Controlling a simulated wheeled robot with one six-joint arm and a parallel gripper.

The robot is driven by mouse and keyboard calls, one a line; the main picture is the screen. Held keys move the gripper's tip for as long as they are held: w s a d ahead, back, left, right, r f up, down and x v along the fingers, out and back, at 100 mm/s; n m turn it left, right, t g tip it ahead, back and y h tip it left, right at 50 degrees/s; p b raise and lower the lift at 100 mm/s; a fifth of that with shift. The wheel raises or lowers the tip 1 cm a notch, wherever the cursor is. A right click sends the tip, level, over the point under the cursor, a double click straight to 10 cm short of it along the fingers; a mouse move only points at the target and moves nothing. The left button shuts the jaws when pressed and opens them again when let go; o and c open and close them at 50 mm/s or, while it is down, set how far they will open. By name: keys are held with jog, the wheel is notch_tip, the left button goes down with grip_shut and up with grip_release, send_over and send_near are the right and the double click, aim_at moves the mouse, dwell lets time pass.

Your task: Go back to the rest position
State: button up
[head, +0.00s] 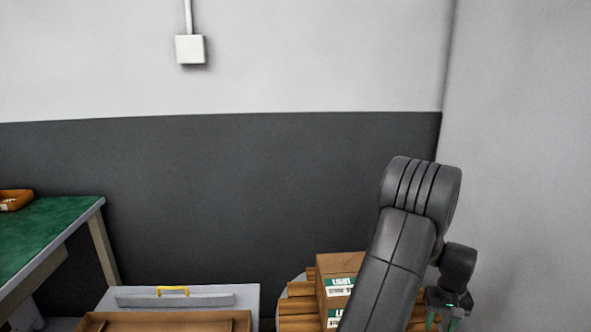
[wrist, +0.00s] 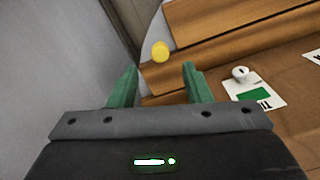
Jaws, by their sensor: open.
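My gripper (wrist: 160,86) is open in the wrist view, its two green fingers apart with nothing held between them. A small yellow round thing (wrist: 160,51) shows beyond the fingertips, apart from them; I cannot tell what it is. In the head view my gripper (head: 446,318) hangs at the lower right, partly cut off by the bottom edge. Brown cardboard boxes (head: 338,264) with white and green labels stand stacked to the left of my arm. A small white round thing (wrist: 240,73) lies on a box label in the wrist view.
Wooden slats (head: 297,307) of a pallet show around the boxes. A grey surface (head: 247,296) with a yellow-handled part (head: 172,291) and a brown tray (head: 165,318) are at the bottom centre-left. A green-topped bench (head: 50,230) stands left. The right wall (head: 530,150) is close to my arm.

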notch_tip(320, 180, up, 8)
jog(key=p, duration=0.1)
notch_tip(320, 180, down, 14)
jog(key=b, duration=0.2)
jog(key=shift+a+f+b, duration=0.1)
jog(key=shift+f+b, duration=0.15)
jog(key=shift+b, duration=0.1)
jog(key=s+a+m, duration=0.1)
jog(key=a, duration=0.1)
jog(key=s+a+m+b, duration=0.1)
jog(key=s, duration=0.1)
jog(key=s+a+m, duration=0.1)
jog(key=a, duration=0.1)
jog(key=shift+s+a+r, duration=0.25)
jog(key=shift+s+a, duration=0.05)
jog(key=shift+s, duration=0.05)
jog(key=s+a+m, duration=0.1)
jog(key=a, duration=0.2)
jog(key=s+a+m+b, duration=0.1)
jog(key=a+m, duration=0.1)
jog(key=a, duration=0.1)
jog(key=s+a+m+b, duration=0.1)
jog(key=a+m, duration=0.1)
jog(key=shift+s+a, duration=0.1)
jog(key=shift+a, duration=0.3)
jog(key=shift+s+a+b, duration=0.1)
jog(key=shift+a+b, duration=0.2)
jog(key=shift+a, duration=0.25)
jog(key=shift+r, duration=0.5)
